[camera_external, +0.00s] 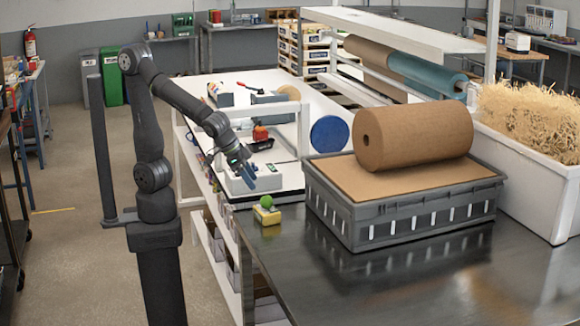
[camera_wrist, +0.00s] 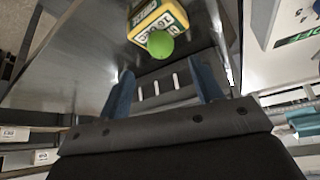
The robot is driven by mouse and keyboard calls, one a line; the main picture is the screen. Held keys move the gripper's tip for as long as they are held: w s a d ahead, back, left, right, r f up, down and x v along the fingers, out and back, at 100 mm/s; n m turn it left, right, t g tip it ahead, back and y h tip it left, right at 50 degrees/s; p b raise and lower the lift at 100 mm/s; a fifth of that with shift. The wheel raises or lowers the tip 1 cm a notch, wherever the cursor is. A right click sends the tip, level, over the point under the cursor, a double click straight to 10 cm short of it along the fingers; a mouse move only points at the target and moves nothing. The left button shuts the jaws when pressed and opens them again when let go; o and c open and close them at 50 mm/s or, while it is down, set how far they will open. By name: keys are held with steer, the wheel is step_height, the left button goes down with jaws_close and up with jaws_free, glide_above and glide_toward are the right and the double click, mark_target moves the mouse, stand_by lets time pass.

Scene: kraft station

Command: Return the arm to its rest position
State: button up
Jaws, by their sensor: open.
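My gripper (camera_external: 261,178) is in the air above the left part of the dark metal table (camera_external: 400,283). In the wrist view its two blue fingers (camera_wrist: 166,90) are spread apart with nothing between them. A green ball (camera_external: 266,202) sits on top of a small yellow box (camera_external: 267,216) near the table's left edge, below my gripper. In the wrist view the green ball (camera_wrist: 160,44) and the yellow box with printed lettering (camera_wrist: 155,18) lie beyond the fingertips, apart from them.
A grey crate (camera_external: 400,225) with a brown paper roll (camera_external: 415,135) on top stands right of my gripper. A white bin of wood shavings (camera_external: 540,185) is farther right. A white bench (camera_external: 280,155) with tools and a blue disc (camera_external: 329,134) lies behind. The table front is clear.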

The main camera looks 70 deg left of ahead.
mark_target(264, 198)
steer(key=x, duration=0.9)
steer(key=shift+f, duration=0.1)
steer(key=shift+s+r, duration=0.1)
steer(key=shift+r, duration=0.15)
